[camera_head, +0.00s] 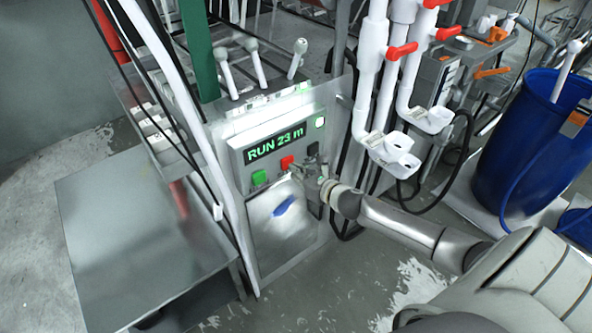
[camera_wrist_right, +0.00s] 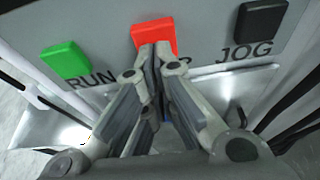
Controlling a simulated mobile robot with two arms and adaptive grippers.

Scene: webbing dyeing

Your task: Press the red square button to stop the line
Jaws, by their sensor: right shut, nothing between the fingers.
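The red square button (camera_head: 286,162) sits on the front of the control panel, between a green button (camera_head: 259,177) and a dark button (camera_head: 312,149). In the right wrist view the red button (camera_wrist_right: 153,37) is at the top middle. My right gripper (camera_head: 298,170) is shut and empty, with its fingertips at the lower edge of the red button. In the wrist view the fingertips (camera_wrist_right: 155,48) overlap the button's lower part; I cannot tell whether they touch it. The display (camera_head: 274,144) reads "RUN 23 m". My left gripper is not in view.
The green button (camera_wrist_right: 66,60) is marked RUN and the dark button (camera_wrist_right: 260,20) JOG. White pipes with red valve handles (camera_head: 401,50) stand right of the panel. A grey table (camera_head: 130,230) is at the left, and a blue barrel (camera_head: 525,140) at the right.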

